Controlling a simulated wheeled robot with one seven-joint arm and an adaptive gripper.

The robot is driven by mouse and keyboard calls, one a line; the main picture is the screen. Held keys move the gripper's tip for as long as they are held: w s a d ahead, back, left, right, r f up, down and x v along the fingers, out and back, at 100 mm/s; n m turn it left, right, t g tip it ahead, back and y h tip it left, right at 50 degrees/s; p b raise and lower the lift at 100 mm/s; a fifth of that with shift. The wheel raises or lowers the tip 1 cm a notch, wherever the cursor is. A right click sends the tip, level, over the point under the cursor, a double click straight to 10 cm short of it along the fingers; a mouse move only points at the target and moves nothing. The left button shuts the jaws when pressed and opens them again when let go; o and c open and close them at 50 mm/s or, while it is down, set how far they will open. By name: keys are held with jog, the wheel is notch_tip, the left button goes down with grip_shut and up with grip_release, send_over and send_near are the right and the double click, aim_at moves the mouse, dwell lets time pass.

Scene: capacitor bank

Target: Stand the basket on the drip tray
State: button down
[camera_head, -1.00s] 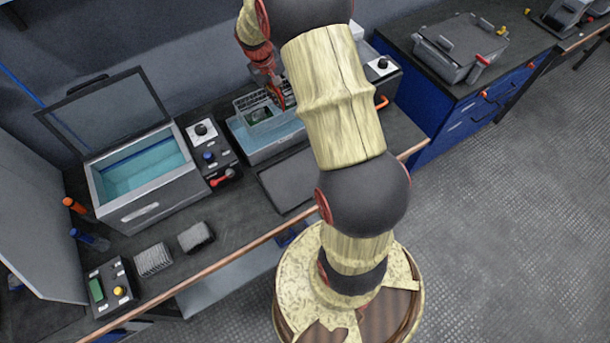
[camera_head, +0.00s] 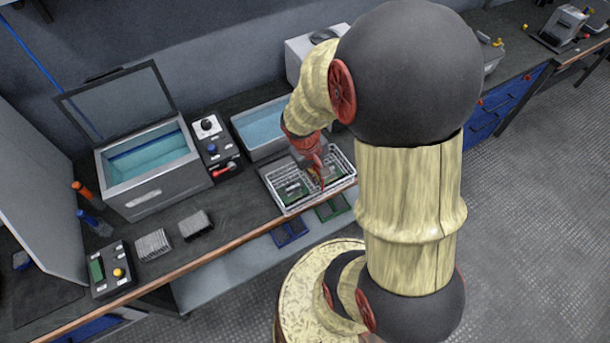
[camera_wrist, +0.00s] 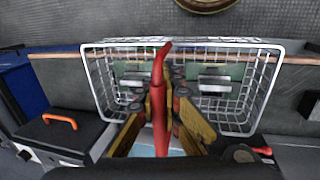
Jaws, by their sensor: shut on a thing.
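The wire basket (camera_head: 286,204) is in front of the right-hand bath, toward the bench's front edge, with green boards inside. My gripper (camera_head: 318,178) is shut on the basket and reaches down into its middle from above. The wrist view shows the basket's white wire mesh (camera_wrist: 240,98) spread on both sides of my gripper (camera_wrist: 165,100), with a red upright bar between the fingers. The basket looks roughly level. The drip tray is mostly or wholly hidden beneath the basket. I cannot tell whether the basket touches it.
The right-hand bath (camera_head: 240,128) of blue liquid is behind the basket. An open-lidded bath (camera_head: 150,190) and a control panel (camera_head: 212,145) stand to the left.

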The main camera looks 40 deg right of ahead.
jog(key=shift+s+a+f, duration=0.15)
jog(key=shift+s, duration=0.1)
jog(key=w+d+f, duration=0.1)
jog(key=w, duration=0.1)
jog(key=w+d+f+b, duration=0.1)
jog(key=w+d+f, duration=0.1)
jog(key=w, duration=0.1)
jog(key=w+d+f+b, duration=0.1)
jog(key=w+d, duration=0.1)
jog(key=w, duration=0.1)
jog(key=shift+w+d+f, duration=0.15)
jog(key=shift+f, duration=0.25)
jog(key=shift+w+d+f+b, duration=0.4)
jog(key=shift+w+f+b, duration=0.2)
jog(key=shift+f, duration=0.8)
jog(key=shift+w+d+f+b, duration=0.45)
jog(key=shift+w+f, duration=0.2)
jog(key=shift+f, duration=0.7)
jog(key=shift+w+d+f+b, duration=0.35)
jog(key=shift+w+f+b, duration=0.3)
jog(key=shift+f, duration=0.75)
jog(key=shift+f, duration=0.2)
jog(key=c, duration=2)
grip_release()
jog(key=shift+o, duration=0.2)
